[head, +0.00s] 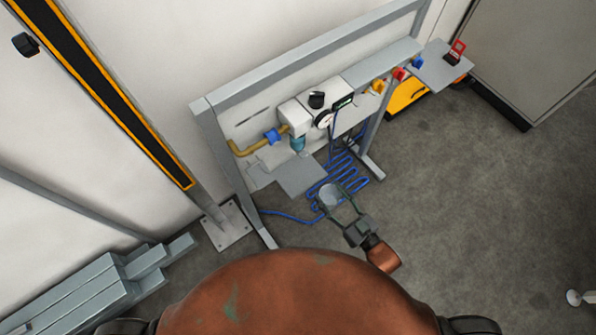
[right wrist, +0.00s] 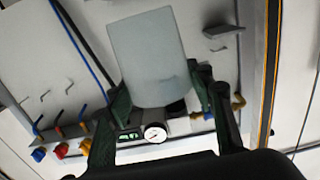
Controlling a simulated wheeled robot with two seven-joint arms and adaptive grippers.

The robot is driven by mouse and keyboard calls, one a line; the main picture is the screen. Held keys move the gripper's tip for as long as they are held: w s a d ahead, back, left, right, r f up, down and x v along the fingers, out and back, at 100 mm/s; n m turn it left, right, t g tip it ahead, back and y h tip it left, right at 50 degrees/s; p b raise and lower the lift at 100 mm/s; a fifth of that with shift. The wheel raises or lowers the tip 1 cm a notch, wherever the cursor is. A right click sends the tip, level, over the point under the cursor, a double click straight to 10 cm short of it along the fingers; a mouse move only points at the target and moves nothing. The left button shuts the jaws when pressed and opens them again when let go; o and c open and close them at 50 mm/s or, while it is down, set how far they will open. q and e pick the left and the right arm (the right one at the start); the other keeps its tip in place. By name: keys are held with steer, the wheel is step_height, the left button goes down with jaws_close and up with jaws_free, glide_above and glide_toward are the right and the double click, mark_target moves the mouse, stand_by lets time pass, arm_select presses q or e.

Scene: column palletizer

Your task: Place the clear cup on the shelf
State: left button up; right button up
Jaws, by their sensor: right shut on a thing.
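The clear cup (head: 330,194), a pale translucent cylinder, is held in front of the panel in the head view. In the right wrist view the cup (right wrist: 148,55) appears large and slightly tilted in the picture. My right gripper (head: 342,202) is shut on the cup, with one finger on each side; the fingers (right wrist: 165,92) also show in the wrist view. A flat grey shelf plate (head: 300,178) juts from the panel's lower left, left of the cup. A second grey plate (head: 440,68) is at the panel's far right end. My left gripper is out of view.
The panel frame (head: 300,68) carries a white unit with a gauge (head: 324,119), a yellow pipe (head: 258,148) and coloured valves (head: 398,73). Blue coiled hose (head: 345,172) hangs behind the cup. Grey beams (head: 95,290) lie lower left.

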steer(key=shift+f, duration=0.7)
steer(key=b+x, duration=0.5)
steer(key=x, duration=1.2)
steer(key=shift+w+a+f, duration=0.1)
steer(key=shift+w+a, duration=0.1)
steer(key=shift+w, duration=0.05)
steer(key=shift+f, duration=0.15)
step_height(320, 180, down, 3)
steer(key=shift+b, duration=0.95)
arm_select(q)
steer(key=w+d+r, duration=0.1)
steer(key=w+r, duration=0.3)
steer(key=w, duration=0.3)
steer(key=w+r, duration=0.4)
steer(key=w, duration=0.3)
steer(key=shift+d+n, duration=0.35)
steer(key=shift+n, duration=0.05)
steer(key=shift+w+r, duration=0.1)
